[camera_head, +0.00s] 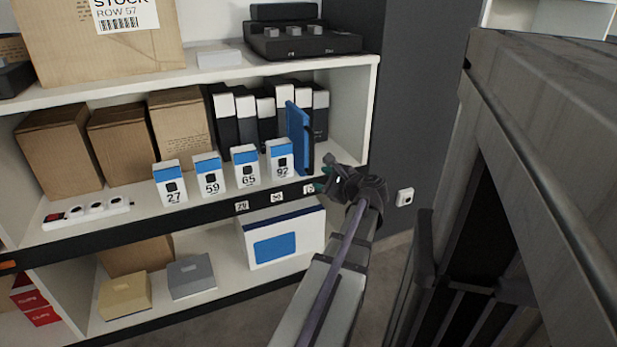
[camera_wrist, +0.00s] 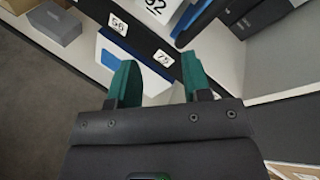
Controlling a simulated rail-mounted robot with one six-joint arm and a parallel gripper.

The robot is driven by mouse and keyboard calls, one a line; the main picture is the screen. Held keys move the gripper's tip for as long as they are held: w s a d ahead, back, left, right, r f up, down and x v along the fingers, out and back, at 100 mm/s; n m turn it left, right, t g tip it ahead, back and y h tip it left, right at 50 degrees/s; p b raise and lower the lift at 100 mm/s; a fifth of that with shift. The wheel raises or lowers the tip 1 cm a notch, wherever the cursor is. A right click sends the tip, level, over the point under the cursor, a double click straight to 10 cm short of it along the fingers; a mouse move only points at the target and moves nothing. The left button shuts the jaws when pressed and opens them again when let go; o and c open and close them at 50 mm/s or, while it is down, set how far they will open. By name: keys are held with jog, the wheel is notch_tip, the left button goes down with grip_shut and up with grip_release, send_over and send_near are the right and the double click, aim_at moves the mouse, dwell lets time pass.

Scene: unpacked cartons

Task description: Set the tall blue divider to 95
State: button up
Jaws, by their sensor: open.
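The tall blue divider (camera_head: 297,138) stands upright on the middle shelf, right of the white-and-blue box marked 92 (camera_head: 281,160). Boxes marked 27 (camera_head: 170,186), 59 (camera_head: 208,176) and 65 (camera_head: 246,168) stand in a row to its left. My gripper (camera_head: 326,178) is open and empty in front of the shelf's edge, slightly right of and below the divider. In the wrist view its two teal fingers (camera_wrist: 157,80) are apart, with a label reading 75 (camera_wrist: 163,58) beyond the gap. A blue strip at that view's top seems to be the divider (camera_wrist: 188,20).
Small labels line the shelf's front edge, one reading 56 (camera_wrist: 118,25); I see none reading 95. Black-and-white boxes (camera_head: 246,118) stand behind the row. A power strip (camera_head: 88,211) lies at left. A large grey structure (camera_head: 540,120) fills the right.

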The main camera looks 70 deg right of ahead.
aim_at(313, 149)
jog(key=d+r+m+t+h+p, duration=0.1)
jog(key=d+r+m+h, duration=0.35)
jog(key=m, duration=0.45)
jog(key=shift+y, duration=0.65)
jog(key=x, duration=0.9)
jog(key=shift+w+r, duration=0.3)
jog(key=shift+w, duration=0.05)
jog(key=shift+c, duration=0.2)
grip_shut()
